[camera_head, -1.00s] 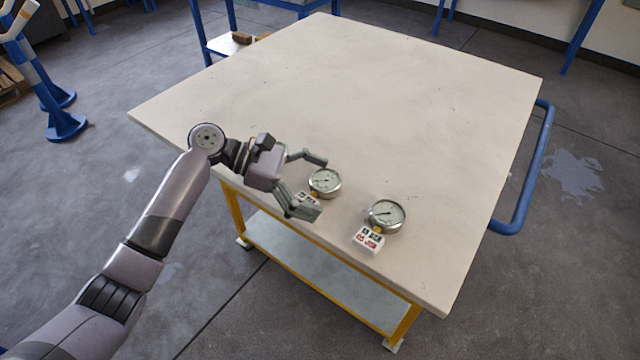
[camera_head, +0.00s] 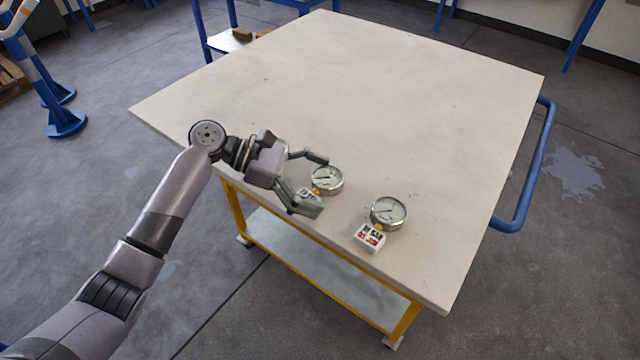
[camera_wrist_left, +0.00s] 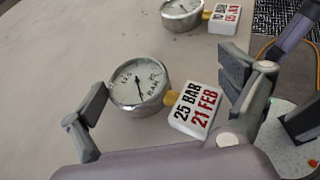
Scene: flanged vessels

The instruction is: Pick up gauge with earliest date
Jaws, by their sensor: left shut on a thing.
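Two round silver pressure gauges with white dials lie on the table, each with a white tag. The left gripper (camera_wrist_left: 168,82) has one finger on each side of the gauge and tag. The other gauge (camera_head: 388,213) lies to the right, free, with its tag (camera_head: 369,238); its date is too small to read surely. My right gripper is out of view.
The pale table top (camera_head: 370,90) is clear behind and to the left of the gauges. Both gauges are close to its front edge. A blue rail (camera_head: 531,180) runs along the table's right side. A blue-framed bench (camera_head: 235,42) stands behind.

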